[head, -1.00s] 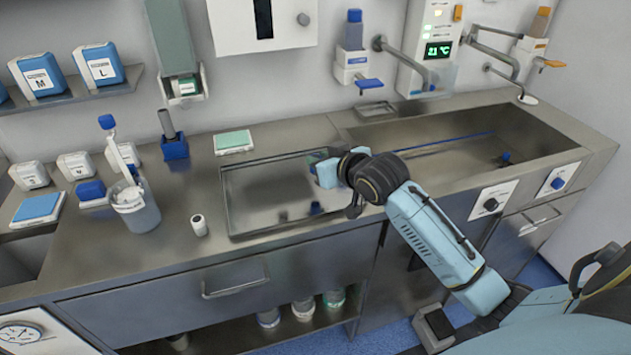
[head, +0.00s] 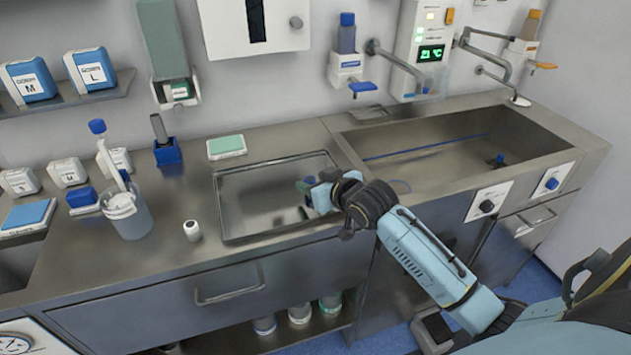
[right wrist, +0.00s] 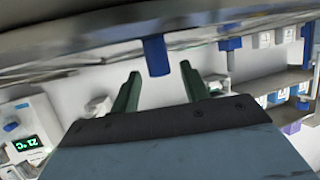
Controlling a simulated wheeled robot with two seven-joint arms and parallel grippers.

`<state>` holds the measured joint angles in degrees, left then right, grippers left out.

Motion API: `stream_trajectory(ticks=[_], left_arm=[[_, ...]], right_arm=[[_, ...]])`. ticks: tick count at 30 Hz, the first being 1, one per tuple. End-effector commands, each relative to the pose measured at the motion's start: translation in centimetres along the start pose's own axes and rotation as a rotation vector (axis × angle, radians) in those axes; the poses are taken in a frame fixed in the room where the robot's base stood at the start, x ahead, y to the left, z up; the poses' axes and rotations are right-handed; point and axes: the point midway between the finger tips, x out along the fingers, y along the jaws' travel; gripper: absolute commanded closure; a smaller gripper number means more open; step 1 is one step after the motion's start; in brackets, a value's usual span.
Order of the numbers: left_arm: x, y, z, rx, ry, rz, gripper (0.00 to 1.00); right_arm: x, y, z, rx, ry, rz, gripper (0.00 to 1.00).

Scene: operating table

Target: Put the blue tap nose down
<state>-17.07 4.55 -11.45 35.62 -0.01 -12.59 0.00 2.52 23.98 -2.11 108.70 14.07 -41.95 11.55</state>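A blue block-like piece, apparently the blue tap nose, shows in the right wrist view (right wrist: 157,55), between the fingertips and against the steel surface. A gap shows on both sides of it. My right gripper (head: 312,198) is open, low over the right part of the shallow steel tray (head: 228,220). In the head view only a small patch of blue shows near the fingertips, and I cannot tell it from a reflection. My left gripper is out of view.
A small white bottle (head: 192,231), a beaker (head: 131,216) and a blue holder (head: 167,152) stand left of the tray. A green-topped box (head: 226,146) lies behind it. The sink (head: 440,170) is at right. The tray's left part is clear.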

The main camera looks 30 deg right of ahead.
Motion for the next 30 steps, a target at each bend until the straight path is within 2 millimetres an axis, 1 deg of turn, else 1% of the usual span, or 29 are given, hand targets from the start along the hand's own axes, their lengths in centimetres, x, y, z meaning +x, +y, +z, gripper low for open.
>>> stream_trajectory(ticks=[8,11,14,21,24,27,30], left_arm=[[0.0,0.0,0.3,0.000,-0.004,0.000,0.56],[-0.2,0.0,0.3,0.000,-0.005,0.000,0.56],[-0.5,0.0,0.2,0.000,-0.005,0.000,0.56],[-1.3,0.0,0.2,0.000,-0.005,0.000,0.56],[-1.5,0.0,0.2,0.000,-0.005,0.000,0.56],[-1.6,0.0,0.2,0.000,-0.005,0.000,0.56],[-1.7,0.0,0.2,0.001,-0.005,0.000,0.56]], right_arm=[[-0.1,0.0,-0.3,0.000,0.002,0.000,0.55],[-0.9,0.0,-0.3,-0.001,0.000,0.000,0.55],[-2.5,0.0,-0.3,-0.002,-0.001,-0.001,0.55],[-7.6,0.0,-0.3,-0.002,-0.002,0.000,0.55],[-9.4,0.0,-0.3,-0.001,-0.001,-0.001,0.55],[-10.8,0.0,-0.2,0.000,-0.001,-0.001,0.55],[-11.6,0.0,-0.3,0.000,0.000,0.000,0.55]])
